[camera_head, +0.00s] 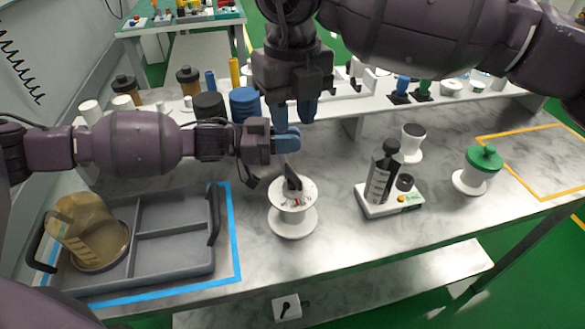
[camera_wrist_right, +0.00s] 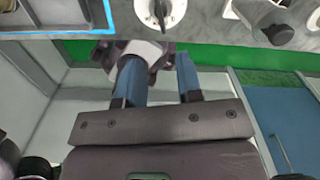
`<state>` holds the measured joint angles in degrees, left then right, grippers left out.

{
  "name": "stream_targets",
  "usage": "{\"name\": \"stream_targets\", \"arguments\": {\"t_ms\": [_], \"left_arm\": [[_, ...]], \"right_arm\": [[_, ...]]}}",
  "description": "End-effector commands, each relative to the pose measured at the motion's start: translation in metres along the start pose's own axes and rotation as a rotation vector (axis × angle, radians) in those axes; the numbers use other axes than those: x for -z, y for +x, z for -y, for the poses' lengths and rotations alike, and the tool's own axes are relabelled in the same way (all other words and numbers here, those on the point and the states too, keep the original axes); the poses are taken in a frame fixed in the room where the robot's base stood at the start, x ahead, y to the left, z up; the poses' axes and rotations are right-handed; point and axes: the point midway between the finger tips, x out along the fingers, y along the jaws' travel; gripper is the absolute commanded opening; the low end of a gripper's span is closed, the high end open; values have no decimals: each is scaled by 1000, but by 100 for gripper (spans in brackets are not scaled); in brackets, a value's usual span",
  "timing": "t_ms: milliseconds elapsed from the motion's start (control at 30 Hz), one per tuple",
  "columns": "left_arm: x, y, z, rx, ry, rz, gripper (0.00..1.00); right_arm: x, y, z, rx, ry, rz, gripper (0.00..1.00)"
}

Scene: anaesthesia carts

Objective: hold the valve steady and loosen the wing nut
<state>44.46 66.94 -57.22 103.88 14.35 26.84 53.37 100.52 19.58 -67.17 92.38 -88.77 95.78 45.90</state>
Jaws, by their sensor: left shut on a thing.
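The valve (camera_head: 292,222) looks like a white spool with a marked dial, upright on the marble bench. A dark wing-like piece (camera_head: 292,181), apparently the wing nut, rises from its top. My left gripper (camera_head: 286,139) is just above, shut, with its blue fingertips at the upper end of this piece; the exact contact is partly hidden. My right gripper (camera_head: 294,112) hangs from above, behind the left one, apart from the valve. In the right wrist view its blue fingers (camera_wrist_right: 158,72) are apart and empty, and the valve (camera_wrist_right: 147,14) shows at the top edge.
A grey divided tray (camera_head: 176,232) with an amber container (camera_head: 92,232) is at left. A dark bottle on a white base (camera_head: 383,174) and a green-lidded jar (camera_head: 484,158) stand to the right. Blue and black cylinders (camera_head: 245,104) stand behind. The bench is clear around the valve.

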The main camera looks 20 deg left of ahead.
Motion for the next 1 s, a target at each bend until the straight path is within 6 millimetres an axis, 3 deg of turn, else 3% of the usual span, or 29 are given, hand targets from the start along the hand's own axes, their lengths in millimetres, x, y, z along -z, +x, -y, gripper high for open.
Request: {"name": "stream_targets", "arguments": {"t_ms": [167, 700, 1000], "left_arm": [[0, 0, 0, 0, 0, 0, 0], [0, 0, 0, 0, 0, 0, 0], [0, 0, 0, 0, 0, 0, 0]], "right_arm": [[0, 16, 0, -2, 8, -4, 33], [0, 103, 0, -2, 8, -5, 33], [0, 119, 0, -1, 7, -3, 33]]}}
